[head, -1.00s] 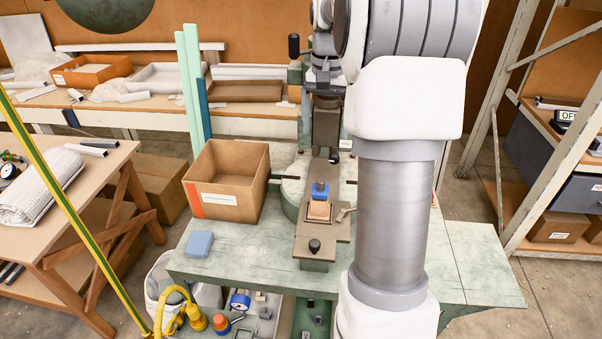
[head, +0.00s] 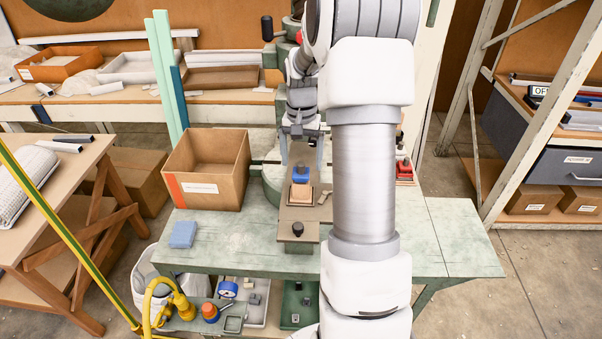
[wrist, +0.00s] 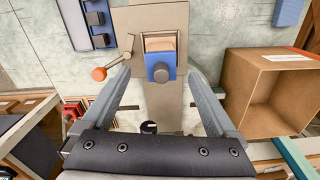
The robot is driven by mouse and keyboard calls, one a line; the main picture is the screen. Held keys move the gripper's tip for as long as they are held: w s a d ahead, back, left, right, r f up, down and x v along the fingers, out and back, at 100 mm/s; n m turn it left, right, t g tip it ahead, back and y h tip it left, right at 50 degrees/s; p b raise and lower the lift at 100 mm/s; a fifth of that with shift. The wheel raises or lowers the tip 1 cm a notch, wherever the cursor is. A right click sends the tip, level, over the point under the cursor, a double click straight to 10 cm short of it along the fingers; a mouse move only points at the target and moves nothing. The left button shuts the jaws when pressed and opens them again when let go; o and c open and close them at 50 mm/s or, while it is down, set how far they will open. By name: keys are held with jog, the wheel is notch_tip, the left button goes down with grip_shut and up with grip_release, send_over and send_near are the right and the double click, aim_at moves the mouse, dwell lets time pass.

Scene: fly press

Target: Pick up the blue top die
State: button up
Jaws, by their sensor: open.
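The blue top die (head: 301,174) sits on the narrow brown bed (head: 297,215) of the press, just behind a tan block (head: 300,193). In the wrist view the blue die (wrist: 160,59) shows a round dark stud on its face, with the tan block (wrist: 160,43) beside it. My gripper (head: 305,152) is above and behind the die, pointing down. In the wrist view my gripper (wrist: 160,80) is open and empty, with one finger on each side of the die. The fingers appear apart from the die.
An open cardboard box (head: 205,188) stands left of the bed. A light blue block (head: 183,234) lies on the green bench top (head: 230,240). An orange-tipped lever (wrist: 99,74) sticks out beside the bed. A blue holder with dark knobs (wrist: 90,20) is nearby.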

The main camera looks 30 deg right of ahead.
aim_at(301, 163)
jog(key=shift+f, duration=1.6)
jog(key=shift+c, duration=0.2)
grip_shut()
